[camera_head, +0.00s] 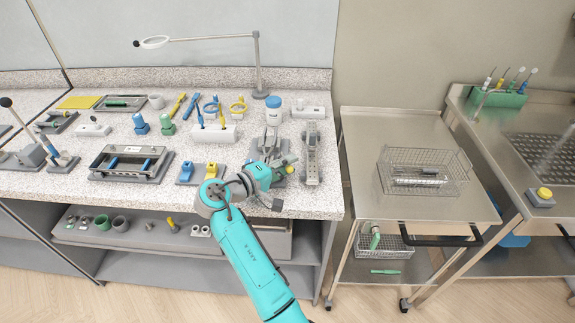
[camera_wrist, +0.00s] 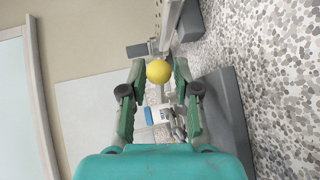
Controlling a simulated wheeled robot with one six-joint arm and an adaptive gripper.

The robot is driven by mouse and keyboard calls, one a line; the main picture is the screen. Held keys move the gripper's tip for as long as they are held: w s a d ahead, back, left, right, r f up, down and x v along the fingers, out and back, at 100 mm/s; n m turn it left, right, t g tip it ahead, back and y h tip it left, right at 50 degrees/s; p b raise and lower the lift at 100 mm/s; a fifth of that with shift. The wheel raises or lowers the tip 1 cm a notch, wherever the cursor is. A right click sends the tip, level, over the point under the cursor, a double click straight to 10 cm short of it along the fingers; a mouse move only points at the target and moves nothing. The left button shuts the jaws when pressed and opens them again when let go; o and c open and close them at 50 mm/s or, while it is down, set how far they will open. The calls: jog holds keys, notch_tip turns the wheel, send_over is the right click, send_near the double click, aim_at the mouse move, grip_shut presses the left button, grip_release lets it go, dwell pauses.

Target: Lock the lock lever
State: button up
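A round yellow knob (camera_wrist: 158,72), which I take to be the end of the lock lever, shows in the wrist view. It lies between the two green fingertips of my gripper (camera_wrist: 160,69). The fingers are apart, with narrow gaps beside the knob; no firm grip shows. In the head view my gripper (camera_head: 283,172) is low over the front right of the counter, at a grey fixture (camera_head: 268,143) with upright metal parts. A bit of yellow (camera_head: 290,168) shows beside the gripper there. The lever's shaft and pivot are mostly hidden.
A long grey metal fixture (camera_head: 312,155) stands just right of my gripper. A grey block with blue and yellow pieces (camera_head: 188,180) lies to the left. A white jar with a blue lid (camera_head: 273,112) stands behind. A steel cart (camera_head: 360,190) is beyond the counter's right edge.

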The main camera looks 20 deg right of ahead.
jog(key=v, duration=1.1)
jog(key=shift+s+a, duration=0.15)
jog(key=shift+a, duration=0.2)
